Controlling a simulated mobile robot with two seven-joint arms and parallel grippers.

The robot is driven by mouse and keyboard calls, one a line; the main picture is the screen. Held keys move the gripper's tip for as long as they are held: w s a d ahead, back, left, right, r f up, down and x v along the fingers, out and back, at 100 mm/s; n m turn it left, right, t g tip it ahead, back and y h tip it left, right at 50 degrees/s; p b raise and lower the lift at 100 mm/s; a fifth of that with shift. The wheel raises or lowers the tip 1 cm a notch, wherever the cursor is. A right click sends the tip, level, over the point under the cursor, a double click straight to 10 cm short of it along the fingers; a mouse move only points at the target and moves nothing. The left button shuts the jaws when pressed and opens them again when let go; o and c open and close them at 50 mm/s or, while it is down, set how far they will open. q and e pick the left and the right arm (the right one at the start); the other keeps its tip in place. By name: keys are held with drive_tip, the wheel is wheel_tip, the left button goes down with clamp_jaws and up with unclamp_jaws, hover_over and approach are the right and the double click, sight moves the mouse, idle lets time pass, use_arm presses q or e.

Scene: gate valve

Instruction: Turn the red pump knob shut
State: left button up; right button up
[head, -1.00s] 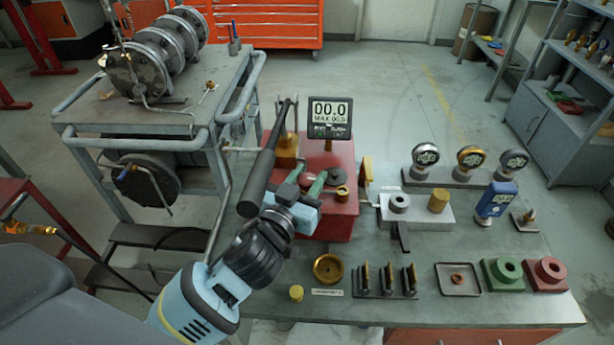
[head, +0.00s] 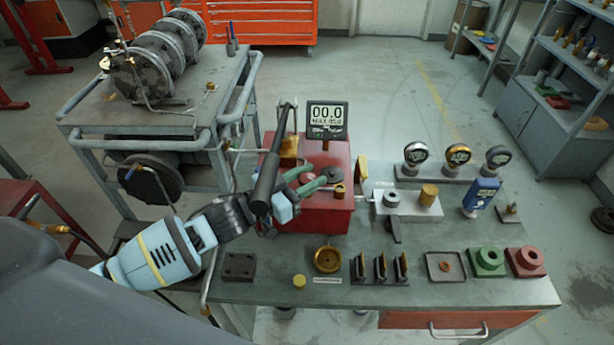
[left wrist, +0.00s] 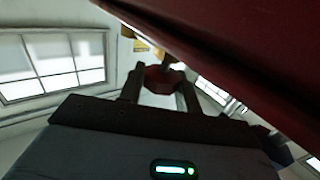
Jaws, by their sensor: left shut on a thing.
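The red pump (head: 318,218) stands on the workbench, with a black lever handle (head: 268,168) rising in front of its left side and a digital gauge (head: 327,115) reading 00.0 on top. My left gripper (head: 290,204) is at the pump's left front side. In the left wrist view, the red knob (left wrist: 162,79) sits between the two fingers of the left gripper (left wrist: 159,92), which are shut on it. The knob is hidden behind the gripper in the head view. My right gripper is not in view.
The black lever handle stands close to my left wrist. A dark block (head: 238,267), a brass cup (head: 327,260) and a black rack (head: 379,270) are on the bench (head: 300,292) in front. A grey cart (head: 165,128) stands at the left. Gauges line the bench's back right.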

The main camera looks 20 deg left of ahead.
sight(301, 183)
use_arm(q)
drive_tip(key=o, duration=1)
drive_tip(key=shift+c, duration=0.2)
drive_tip(key=v, duration=0.6)
drive_tip(key=shift+f, duration=0.15)
drive_tip(key=shift+b+v, duration=0.3)
drive_tip(key=shift+v, duration=0.65)
